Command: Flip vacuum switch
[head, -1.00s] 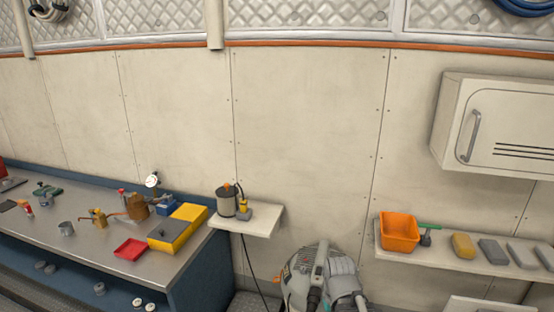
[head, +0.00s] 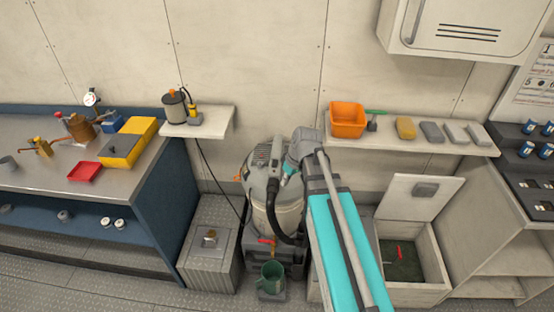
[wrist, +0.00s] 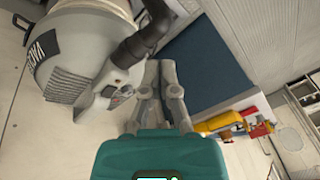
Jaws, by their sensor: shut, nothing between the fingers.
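In the head view my gripper (head: 289,170) is partly hidden at the vacuum's upper right side, and my arm covers part of the vacuum.
A workbench (head: 130,178) with tools and a yellow case stands left. A small shelf (head: 215,122) holds a canister with a cable. A ribbed box (head: 208,262) and green mug (head: 271,277) stand low nearby. A right shelf (head: 390,140) holds an orange bin (head: 347,118); an open hatch box (head: 420,285) lies below.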

